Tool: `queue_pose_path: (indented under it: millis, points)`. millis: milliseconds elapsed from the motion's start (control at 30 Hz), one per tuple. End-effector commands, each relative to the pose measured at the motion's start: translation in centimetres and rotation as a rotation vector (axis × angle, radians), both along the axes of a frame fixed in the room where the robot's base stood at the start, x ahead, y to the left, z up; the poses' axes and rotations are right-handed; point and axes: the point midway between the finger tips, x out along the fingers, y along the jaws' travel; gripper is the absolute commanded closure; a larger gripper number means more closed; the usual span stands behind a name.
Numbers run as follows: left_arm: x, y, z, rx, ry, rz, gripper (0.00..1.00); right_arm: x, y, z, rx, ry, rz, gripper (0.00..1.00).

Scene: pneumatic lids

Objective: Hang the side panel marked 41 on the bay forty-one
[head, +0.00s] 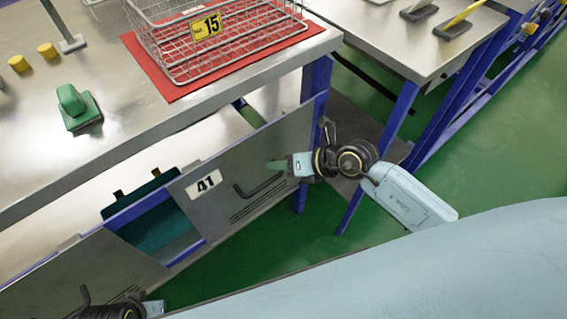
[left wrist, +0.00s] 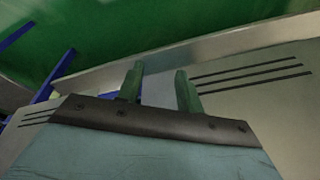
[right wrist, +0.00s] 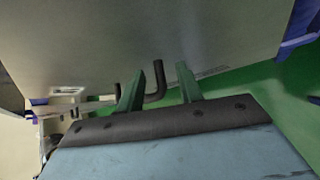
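The side panel marked 41 (head: 229,205) is a grey plate with a white "41" label (head: 203,184), slots and a dark bent handle (head: 262,187). It stands upright along the blue frame below the bench; I cannot tell whether it is hooked on. My right gripper (head: 277,166) is open in front of it, near the handle's right end. In the right wrist view, the handle (right wrist: 155,82) shows between the parted fingers (right wrist: 159,90). My left gripper (left wrist: 158,86) is open and empty in the left wrist view, facing a slotted grey panel (left wrist: 260,110); its fingers are hidden in the head view.
Another grey panel (head: 85,262) stands at lower left. Between the panels is an opening with a teal bin (head: 150,222). Above, the bench (head: 165,110) holds a wire basket marked 15 (head: 225,50) on a red mat (head: 150,65) and a green block (head: 75,105). Green floor lies below.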

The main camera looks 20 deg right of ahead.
Motion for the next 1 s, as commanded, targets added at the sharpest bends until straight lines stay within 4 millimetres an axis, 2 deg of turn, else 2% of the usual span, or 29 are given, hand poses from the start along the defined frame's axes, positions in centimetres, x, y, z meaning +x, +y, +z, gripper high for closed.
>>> queue_pose_path:
  millis: [100, 367, 1000]
  points:
    - [-0.01, -0.01, 0.0, 0.0, 0.0, 0.0, 0.64, 0.0, -0.01, 0.03, 0.0, 0.0, 0.0, 0.67]
    - [-0.02, -0.02, -0.02, 0.0, 0.0, 0.0, 0.64, 0.0, -0.01, 0.03, 0.0, -0.001, -0.001, 1.0]
    - [-0.03, -0.01, -0.04, 0.0, 0.0, 0.0, 0.64, -0.01, -0.04, 0.04, 0.0, -0.001, -0.001, 1.0]
